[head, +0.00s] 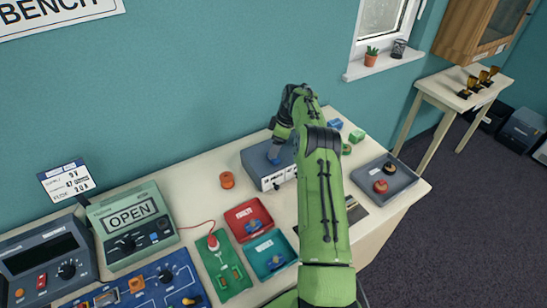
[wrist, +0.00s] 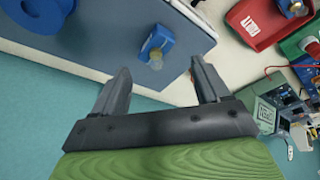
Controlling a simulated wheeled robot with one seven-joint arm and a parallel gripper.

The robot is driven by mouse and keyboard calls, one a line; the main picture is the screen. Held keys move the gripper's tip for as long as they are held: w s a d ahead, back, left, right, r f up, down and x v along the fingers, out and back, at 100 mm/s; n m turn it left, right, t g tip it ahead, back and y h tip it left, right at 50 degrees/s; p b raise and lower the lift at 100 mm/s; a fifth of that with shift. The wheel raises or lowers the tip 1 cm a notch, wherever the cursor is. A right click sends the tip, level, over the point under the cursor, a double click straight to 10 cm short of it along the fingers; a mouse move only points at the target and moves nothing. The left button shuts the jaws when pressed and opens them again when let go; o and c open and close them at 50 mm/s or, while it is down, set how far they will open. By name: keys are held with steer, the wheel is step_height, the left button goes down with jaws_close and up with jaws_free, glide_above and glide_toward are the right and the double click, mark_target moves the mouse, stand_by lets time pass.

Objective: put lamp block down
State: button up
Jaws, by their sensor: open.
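The lamp block (wrist: 160,42), a small blue block with a pale yellow bulb, rests on the flat blue-grey top of a box (wrist: 100,28) in the wrist view. My gripper (wrist: 160,70) is open, with one finger on either side of the bulb end in the picture. I see no finger touching the block. In the head view the same grey box (head: 256,163) stands against the back of the bench, and a bit of blue (head: 275,154) on it is probably the lamp block. My arm hides part of the box and most of the gripper there.
A red tray (head: 238,231) and a teal tray (head: 262,268) with parts stand in front of the box. A green tester (head: 132,252) reading OPEN is at left.

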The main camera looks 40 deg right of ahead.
steer(key=x, duration=0.4)
steer(key=shift+w+r+p, duration=0.1)
steer(key=shift+w+p, duration=0.05)
steer(key=shift+p, duration=0.15)
steer(key=shift+a, duration=0.1)
jaws_close()
